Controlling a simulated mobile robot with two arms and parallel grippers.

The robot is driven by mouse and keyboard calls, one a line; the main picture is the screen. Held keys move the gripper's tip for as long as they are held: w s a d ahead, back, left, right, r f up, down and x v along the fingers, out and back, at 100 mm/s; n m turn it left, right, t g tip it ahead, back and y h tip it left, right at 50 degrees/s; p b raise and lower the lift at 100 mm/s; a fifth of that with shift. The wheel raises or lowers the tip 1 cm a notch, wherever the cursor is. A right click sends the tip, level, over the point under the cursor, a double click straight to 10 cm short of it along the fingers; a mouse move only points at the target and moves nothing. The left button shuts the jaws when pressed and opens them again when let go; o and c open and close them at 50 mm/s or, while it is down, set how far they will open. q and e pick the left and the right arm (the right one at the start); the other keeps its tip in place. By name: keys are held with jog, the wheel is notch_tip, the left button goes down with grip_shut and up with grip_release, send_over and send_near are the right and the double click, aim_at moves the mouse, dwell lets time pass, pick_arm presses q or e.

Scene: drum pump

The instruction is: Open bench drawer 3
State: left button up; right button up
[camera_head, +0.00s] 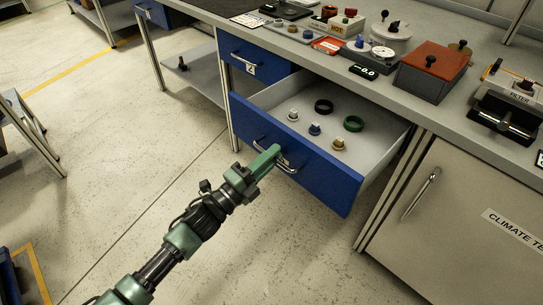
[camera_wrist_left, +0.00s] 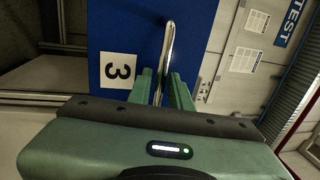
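Bench drawer 3 (camera_head: 295,160) has a blue front and is pulled well out of the bench in the head view. Its label "3" (camera_wrist_left: 118,70) shows in the left wrist view. Its curved metal handle (camera_head: 287,168) also shows in the left wrist view (camera_wrist_left: 167,40). My left gripper (camera_head: 272,160) is at this handle. In the wrist view its two fingers (camera_wrist_left: 163,90) stand on either side of the bar, with a small gap visible, so it looks open around the handle. My right gripper is not in view.
Closed drawer 2 (camera_head: 255,62) is to the left. A grey cabinet door (camera_head: 450,215) is to the right. Floor before the drawer is clear.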

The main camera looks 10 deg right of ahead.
pick_arm(q)
jog(key=v, duration=0.7)
jog(key=shift+s+a, duration=0.25)
jog(key=shift+a, duration=0.05)
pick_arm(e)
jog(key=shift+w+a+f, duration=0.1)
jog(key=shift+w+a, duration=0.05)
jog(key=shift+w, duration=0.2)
pick_arm(q)
jog(key=shift+f, duration=0.1)
